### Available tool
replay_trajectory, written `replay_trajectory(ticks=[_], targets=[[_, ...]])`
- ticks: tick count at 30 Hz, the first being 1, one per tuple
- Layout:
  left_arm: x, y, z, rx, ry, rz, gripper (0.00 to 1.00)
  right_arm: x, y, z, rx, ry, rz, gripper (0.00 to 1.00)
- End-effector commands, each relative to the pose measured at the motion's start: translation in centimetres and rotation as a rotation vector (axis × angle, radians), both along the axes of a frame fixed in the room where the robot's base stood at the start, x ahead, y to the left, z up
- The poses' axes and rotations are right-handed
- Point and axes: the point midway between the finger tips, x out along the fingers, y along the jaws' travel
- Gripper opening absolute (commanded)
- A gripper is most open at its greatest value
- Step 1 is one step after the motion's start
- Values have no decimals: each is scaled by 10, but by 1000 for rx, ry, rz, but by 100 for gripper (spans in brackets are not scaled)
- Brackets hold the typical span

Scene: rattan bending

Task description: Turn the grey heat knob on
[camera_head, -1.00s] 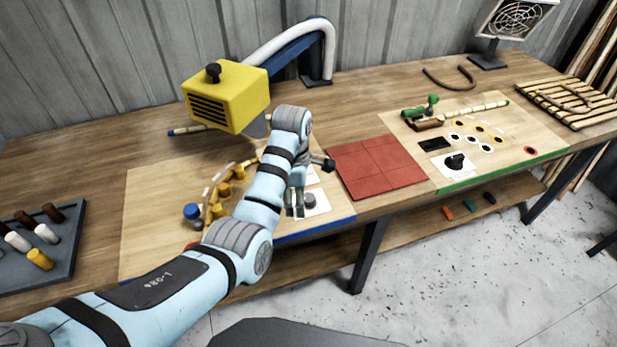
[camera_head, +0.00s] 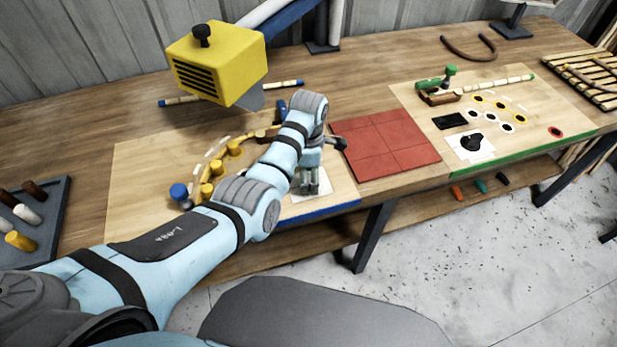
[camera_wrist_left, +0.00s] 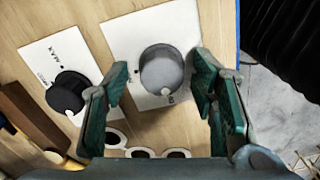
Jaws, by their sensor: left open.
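The grey heat knob (camera_wrist_left: 163,70) is a round dial with a pale dot, on a white plate (camera_wrist_left: 135,28) in the left wrist view. My left gripper (camera_wrist_left: 164,80) is open, with one green-padded finger on each side of the knob. I cannot tell whether the fingers touch it. In the head view my left gripper (camera_head: 309,188) is over the white plate near the board's blue front edge, and hides the knob there. My right gripper is not in view.
A black knob (camera_wrist_left: 70,92) on another white plate lies left of the grey one in the wrist view. A yellow heater box (camera_head: 217,65) hangs behind my arm. A red tiled mat (camera_head: 385,148) is to the right. Yellow pegs (camera_head: 217,167) line a curve on the board.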

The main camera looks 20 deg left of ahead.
Motion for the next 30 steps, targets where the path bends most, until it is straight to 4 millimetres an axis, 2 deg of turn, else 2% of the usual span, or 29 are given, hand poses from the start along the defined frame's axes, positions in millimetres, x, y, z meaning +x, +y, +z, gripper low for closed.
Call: replay_trajectory(ticks=[3,8,15,17,30], targets=[[0,-1,-3,0,0,-1,52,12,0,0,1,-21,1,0],[0,-1,-2,0,-1,-2,51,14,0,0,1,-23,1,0],[0,-1,-2,0,1,-3,12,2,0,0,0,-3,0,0],[0,-1,-2,0,1,-3,4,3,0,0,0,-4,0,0],[-2,-2,-3,-2,5,-44,4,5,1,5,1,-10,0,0]])
